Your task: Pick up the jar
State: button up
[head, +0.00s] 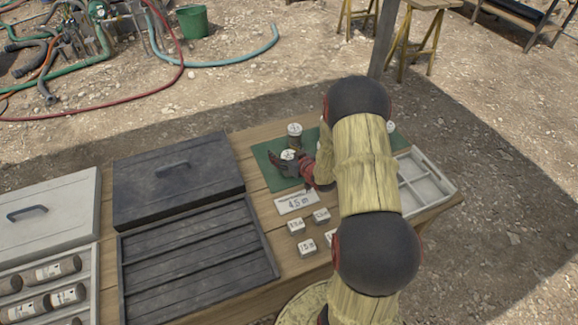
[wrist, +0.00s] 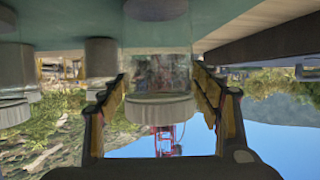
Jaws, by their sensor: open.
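The jar (wrist: 158,72) is clear glass with dark, mottled contents and a pale lid. In the wrist view, which is upside down, it stands between the two fingers of my gripper (wrist: 163,100). A gap shows at each side, so the fingers look apart from it. In the head view a jar with a white labelled top (head: 288,154) stands on the green mat (head: 259,157). My open gripper (head: 293,168) is at it, partly hiding it. The other finger is hard to make out there.
Another jar (head: 294,129) stands just behind on the mat; neighbouring jars (wrist: 100,62) show in the wrist view. A white divided tray (head: 428,178) lies right of my arm. A card marked 45 m (head: 296,202) and small labelled blocks (head: 297,226) lie in front. A dark lidded case (head: 178,180) is left.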

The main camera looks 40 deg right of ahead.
jog(key=shift+w, duration=0.1)
jog(key=shift+c, duration=1.4)
jog(key=c, duration=1.4)
